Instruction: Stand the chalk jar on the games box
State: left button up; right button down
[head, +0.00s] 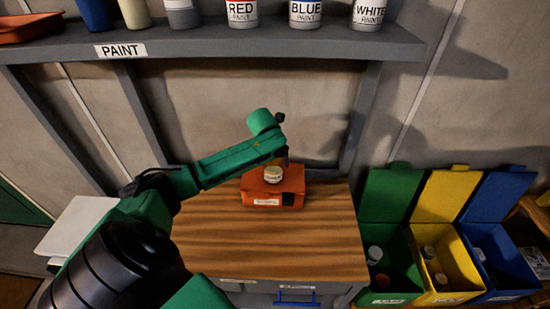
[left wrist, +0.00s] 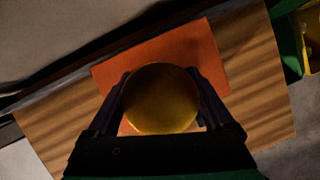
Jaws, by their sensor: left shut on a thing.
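The games box (head: 287,192) is an orange box with a white label on its front, lying on the wooden cabinet top. The chalk jar (head: 272,174) is a small pale jar with a label, upright at the box's upper left part in the head view. From above, its round golden lid (left wrist: 161,98) shows in the left wrist view, over the orange box (left wrist: 205,55). My left gripper (left wrist: 162,112) is shut on the jar, one finger on each side. Whether the jar's base touches the box cannot be told. My right gripper is not in view.
The wooden top (head: 265,250) is clear in front of the box. A shelf (head: 210,45) with paint pots runs above at the back. Green, yellow (head: 447,265) and blue bins with raised lids stand to the right. A white surface (head: 75,225) is at the left.

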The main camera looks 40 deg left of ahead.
pick_arm(q)
jog(key=shift+s, duration=0.15)
jog(key=o, duration=1.3)
jog(key=shift+s, duration=0.1)
jog(key=shift+r, duration=0.1)
jog(key=shift+r, duration=0.3)
jog(key=b+v, duration=0.2)
jog(key=v, duration=0.9)
jog(key=shift+s+r+b, duration=0.15)
jog(key=shift+r+b, duration=0.1)
jog(key=shift+b, duration=0.05)
jog(key=shift+f, duration=0.1)
